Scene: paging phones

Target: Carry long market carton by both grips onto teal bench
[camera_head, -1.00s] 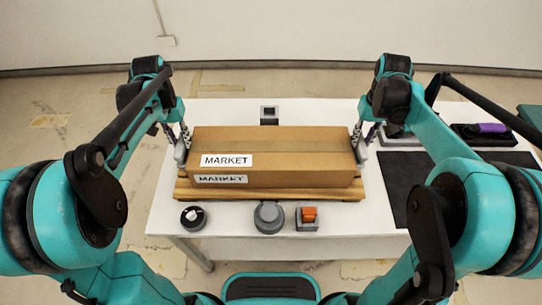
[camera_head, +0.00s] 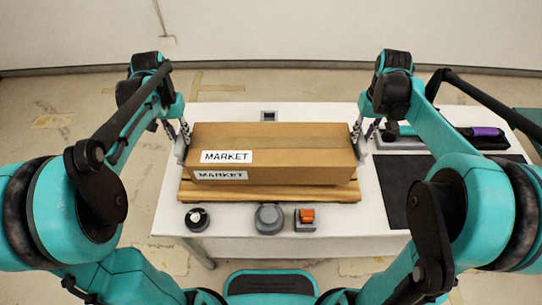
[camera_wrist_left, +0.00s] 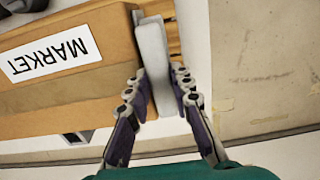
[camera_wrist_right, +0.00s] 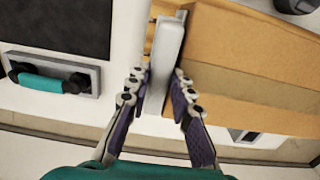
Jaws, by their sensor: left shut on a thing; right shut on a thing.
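The long brown market carton (camera_head: 300,150) hangs level just above a wooden board (camera_head: 270,194), with white MARKET labels on its top and front. My left gripper (camera_head: 182,140) is shut on the pale grip (camera_wrist_left: 152,60) at its left end. My right gripper (camera_head: 364,138) is shut on the pale grip (camera_wrist_right: 167,55) at its right end. Both wrist views show fingers on either side of a grip. A teal surface (camera_head: 529,121) shows at the right edge of the head view, mostly cut off; I cannot tell if it is the teal bench.
A dark mat (camera_head: 395,185) and handled devices, one purple (camera_head: 484,133), lie at the right. A small device (camera_head: 269,116) stands behind the carton.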

